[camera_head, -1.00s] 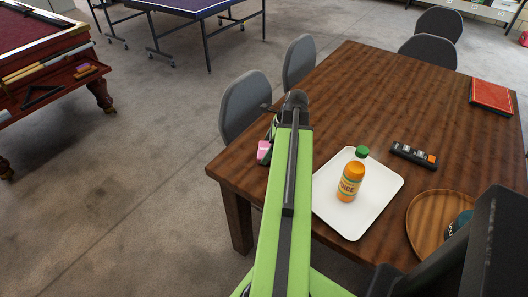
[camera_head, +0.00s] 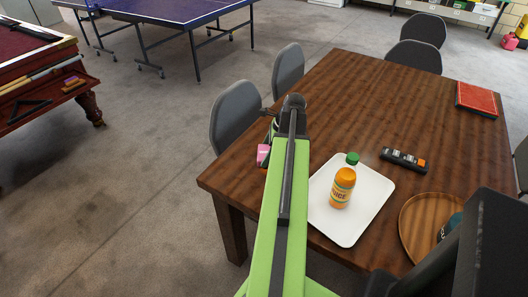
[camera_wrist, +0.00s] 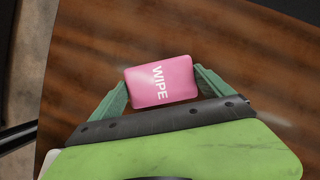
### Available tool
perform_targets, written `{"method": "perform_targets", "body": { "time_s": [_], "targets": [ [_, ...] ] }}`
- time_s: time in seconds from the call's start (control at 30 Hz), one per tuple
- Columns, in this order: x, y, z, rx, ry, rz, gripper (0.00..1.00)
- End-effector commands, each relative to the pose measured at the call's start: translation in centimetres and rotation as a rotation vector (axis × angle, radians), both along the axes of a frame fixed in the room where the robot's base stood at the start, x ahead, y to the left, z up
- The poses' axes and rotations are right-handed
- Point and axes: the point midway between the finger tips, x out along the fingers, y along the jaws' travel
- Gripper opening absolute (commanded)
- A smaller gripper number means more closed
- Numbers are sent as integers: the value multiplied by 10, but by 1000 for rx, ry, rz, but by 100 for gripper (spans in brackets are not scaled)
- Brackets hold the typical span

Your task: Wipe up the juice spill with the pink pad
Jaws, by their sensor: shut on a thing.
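The pink pad (camera_wrist: 161,82), marked "WIPE", is held between the two green fingers of my gripper (camera_wrist: 160,88) in the wrist view. In the head view the pad (camera_head: 263,154) shows as a small pink patch beside the end of my arm, over the left edge area of the brown wooden table (camera_head: 350,110). My gripper is mostly hidden behind my arm there. I cannot make out a juice spill for sure; my arm covers part of the table.
A dark remote-like holder (camera_head: 403,159), a round wooden tray (camera_head: 412,243) and a red book (camera_head: 476,99) lie on the table. Grey chairs (camera_head: 236,112) stand along the left side. A pool table (camera_head: 40,80) and a ping-pong table (camera_head: 165,10) stand beyond open floor.

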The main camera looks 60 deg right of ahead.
Motion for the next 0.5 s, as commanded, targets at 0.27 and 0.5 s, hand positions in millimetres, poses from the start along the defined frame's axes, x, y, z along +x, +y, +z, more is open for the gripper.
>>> {"method": "perform_targets", "body": {
  "time_s": [0.27,0.5],
  "targets": [
    [-15,0,-2,-1,3,0,58],
    [-17,16,-1,0,3,2,58]
  ]
}}
